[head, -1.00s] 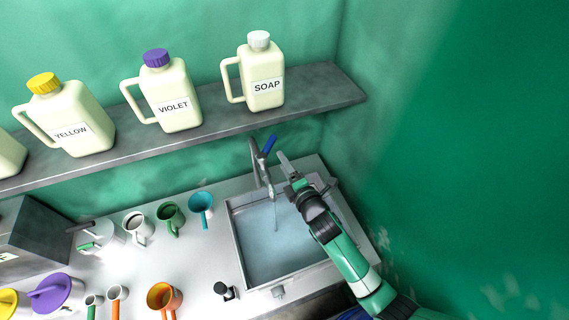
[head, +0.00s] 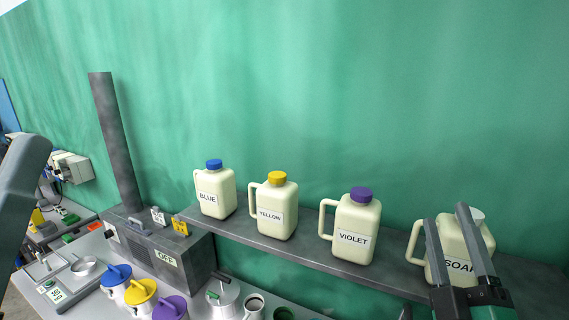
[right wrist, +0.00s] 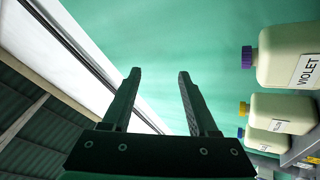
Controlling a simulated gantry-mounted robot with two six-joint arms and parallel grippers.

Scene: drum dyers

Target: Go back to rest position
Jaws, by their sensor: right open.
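My right gripper (head: 450,240) is raised at the lower right of the head view, in front of the soap jug (head: 462,258), hiding part of it. Its two fingers stand apart with nothing between them. The right wrist view also shows the right gripper (right wrist: 158,88) open and empty against the green wall. A grey arm part of mine shows at the left edge of the head view; no left gripper fingers are in view.
A shelf (head: 300,258) holds the blue jug (head: 215,190), yellow jug (head: 275,207), violet jug (head: 352,226) and soap jug. Below are a grey box marked OFF (head: 195,262), lidded pots, cups and a scale (head: 57,294). The right wrist view shows the violet jug (right wrist: 290,60) at right.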

